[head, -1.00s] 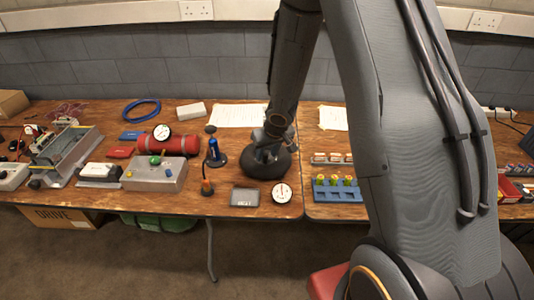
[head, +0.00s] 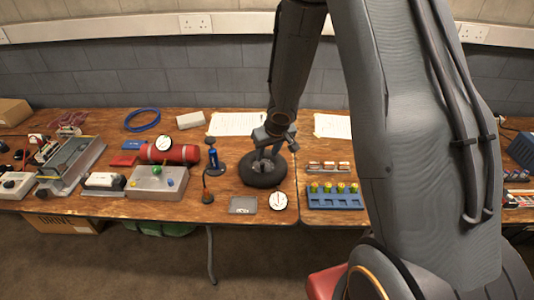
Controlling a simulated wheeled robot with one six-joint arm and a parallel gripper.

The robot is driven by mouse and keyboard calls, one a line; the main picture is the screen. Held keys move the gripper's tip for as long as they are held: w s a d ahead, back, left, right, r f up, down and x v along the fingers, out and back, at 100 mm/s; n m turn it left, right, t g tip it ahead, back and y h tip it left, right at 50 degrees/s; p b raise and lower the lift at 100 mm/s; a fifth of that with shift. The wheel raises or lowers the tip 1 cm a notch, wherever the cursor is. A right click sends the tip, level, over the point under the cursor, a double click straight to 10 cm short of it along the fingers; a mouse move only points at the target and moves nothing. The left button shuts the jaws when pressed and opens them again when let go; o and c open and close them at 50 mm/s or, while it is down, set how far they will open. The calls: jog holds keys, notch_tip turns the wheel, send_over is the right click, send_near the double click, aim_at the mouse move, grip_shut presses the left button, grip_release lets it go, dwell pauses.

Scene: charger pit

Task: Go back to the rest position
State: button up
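My gripper (head: 264,154) points down over a black round, ring-like object (head: 262,178) near the middle of the wooden table. The fingertips are small and dark against the object's centre, so I cannot tell whether they touch it or how far apart they are. My arm comes down from the top of the head view, and its large grey link covers much of the right side.
Left of the ring stand a blue-topped post (head: 214,160), a red cylinder (head: 170,153) and a grey button box (head: 155,182). A grey tray (head: 243,205) and a white dial (head: 278,201) lie in front. A blue rack (head: 333,201) sits right.

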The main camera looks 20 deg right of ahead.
dwell(0.3)
jog(key=s+r+m+g+b, duration=0.1)
jog(key=s+r+b, duration=0.2)
jog(key=s, duration=0.7)
jog(key=s+r+g+b, duration=0.2)
jog(key=s+r+b, duration=0.1)
jog(key=s, duration=0.8)
jog(key=shift+a+r+m+h+b, duration=0.3)
jog(key=shift+a+r+m+b, duration=0.1)
jog(key=shift+r, duration=0.25)
